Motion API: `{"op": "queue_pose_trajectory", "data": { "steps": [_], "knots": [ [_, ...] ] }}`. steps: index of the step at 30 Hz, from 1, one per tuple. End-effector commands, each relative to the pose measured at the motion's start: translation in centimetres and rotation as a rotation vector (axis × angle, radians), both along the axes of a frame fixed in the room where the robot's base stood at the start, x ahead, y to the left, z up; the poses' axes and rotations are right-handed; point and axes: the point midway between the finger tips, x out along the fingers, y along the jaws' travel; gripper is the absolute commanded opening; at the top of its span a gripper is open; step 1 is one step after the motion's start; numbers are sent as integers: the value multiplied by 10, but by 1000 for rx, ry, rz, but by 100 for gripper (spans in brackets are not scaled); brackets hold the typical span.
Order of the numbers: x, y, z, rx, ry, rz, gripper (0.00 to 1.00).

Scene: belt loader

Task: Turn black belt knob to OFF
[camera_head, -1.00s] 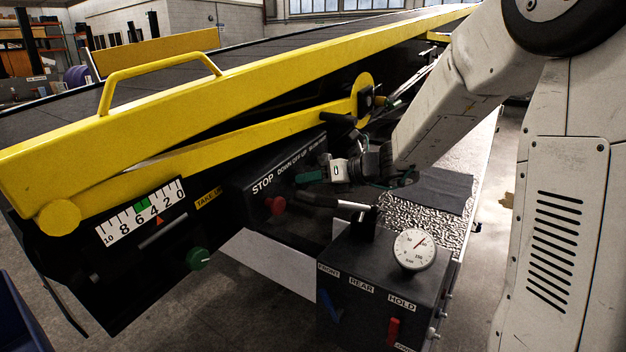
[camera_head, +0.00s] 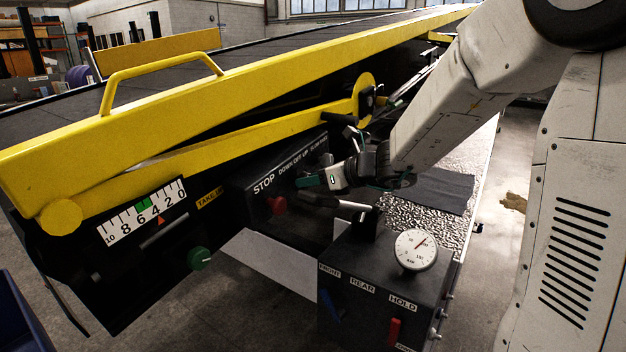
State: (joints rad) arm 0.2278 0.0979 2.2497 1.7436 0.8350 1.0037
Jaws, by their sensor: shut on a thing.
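The dark control panel (camera_head: 258,205) under the yellow rail bears the labels STOP, DOWN OFF UP and a further one ending the row. My gripper (camera_head: 308,181) is at this panel, below the DOWN OFF UP label, with its green-edged fingers closed at the panel face. The black belt knob is hidden by the fingers and dark against the panel. Its pointer cannot be seen, so I cannot tell which mark it points to. A red stop button (camera_head: 277,204) sits below the STOP label, left of my gripper.
A black-handled lever (camera_head: 345,204) lies just below my gripper. A box with a round gauge (camera_head: 416,249), a blue lever (camera_head: 329,306) and a red lever (camera_head: 394,331) stands in front. A green knob (camera_head: 199,258) is at lower left. The yellow rail (camera_head: 200,104) runs above.

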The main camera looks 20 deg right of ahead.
Motion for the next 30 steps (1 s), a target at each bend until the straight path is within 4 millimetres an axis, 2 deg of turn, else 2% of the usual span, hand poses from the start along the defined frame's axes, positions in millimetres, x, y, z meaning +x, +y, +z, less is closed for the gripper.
{"op": "queue_pose_trajectory", "data": {
  "steps": [2,3,5,16,24,30],
  "knots": [
    [0,0,1,1,-1,0,16],
    [0,0,1,1,-1,0,47],
    [0,0,1,1,-1,0,60],
    [-5,-4,3,0,-1,-1,60],
    [-37,-31,21,0,-4,-4,60],
    [-53,-44,29,0,-1,-2,60]
  ]
}}
